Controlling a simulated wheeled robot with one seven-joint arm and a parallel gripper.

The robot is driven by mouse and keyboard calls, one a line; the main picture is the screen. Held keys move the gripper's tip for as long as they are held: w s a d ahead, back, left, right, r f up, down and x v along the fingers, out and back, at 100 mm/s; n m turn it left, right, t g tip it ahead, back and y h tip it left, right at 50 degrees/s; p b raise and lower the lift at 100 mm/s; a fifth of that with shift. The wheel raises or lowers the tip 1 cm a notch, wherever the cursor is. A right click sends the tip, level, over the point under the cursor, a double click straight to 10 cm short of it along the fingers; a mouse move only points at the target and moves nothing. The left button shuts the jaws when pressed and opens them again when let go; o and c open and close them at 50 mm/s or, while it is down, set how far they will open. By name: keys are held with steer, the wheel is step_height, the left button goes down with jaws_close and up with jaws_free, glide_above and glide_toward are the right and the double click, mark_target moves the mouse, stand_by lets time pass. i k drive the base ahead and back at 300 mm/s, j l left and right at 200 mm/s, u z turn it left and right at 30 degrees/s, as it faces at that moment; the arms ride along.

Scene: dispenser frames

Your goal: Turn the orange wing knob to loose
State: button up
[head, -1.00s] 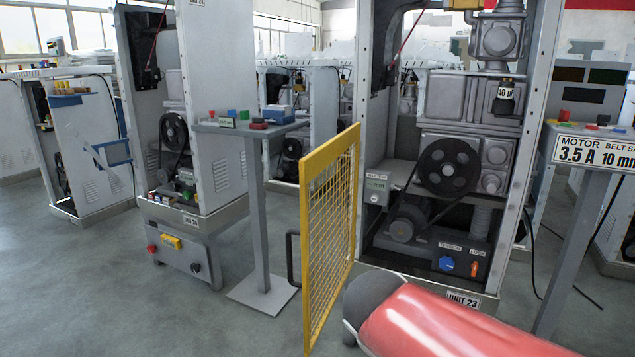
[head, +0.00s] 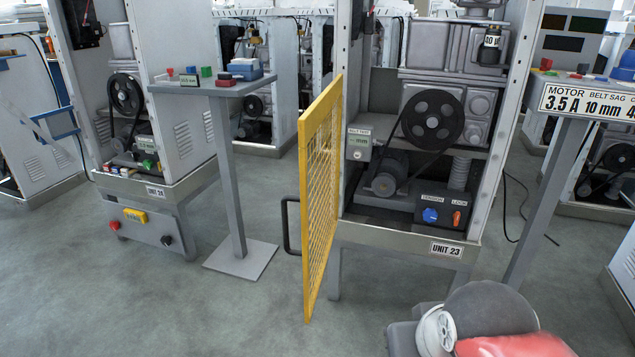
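The orange wing knob (head: 456,219) sits on the dark panel low in the Unit 23 cabinet, under a label reading LOCK. It looks roughly upright with a slight tilt. A blue knob (head: 430,215) is just left of it under a TENSION label. My arm, red and dark grey, shows at the lower right, below and in front of the cabinet and apart from the knob. My gripper's fingers are not in view.
The yellow mesh guard door (head: 320,200) stands open at the cabinet's left, its black handle (head: 287,225) facing left. A sign stand (head: 545,175) is at the right. A grey pedestal table (head: 232,170) is left. Floor in front is clear.

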mark_target(455, 216)
steer(key=i+j+z, duration=0.15)
steer(key=j+z, duration=0.2)
steer(key=j, duration=0.5)
steer(key=i+j+z, duration=0.1)
steer(key=j+z, duration=0.25)
steer(key=j, duration=0.5)
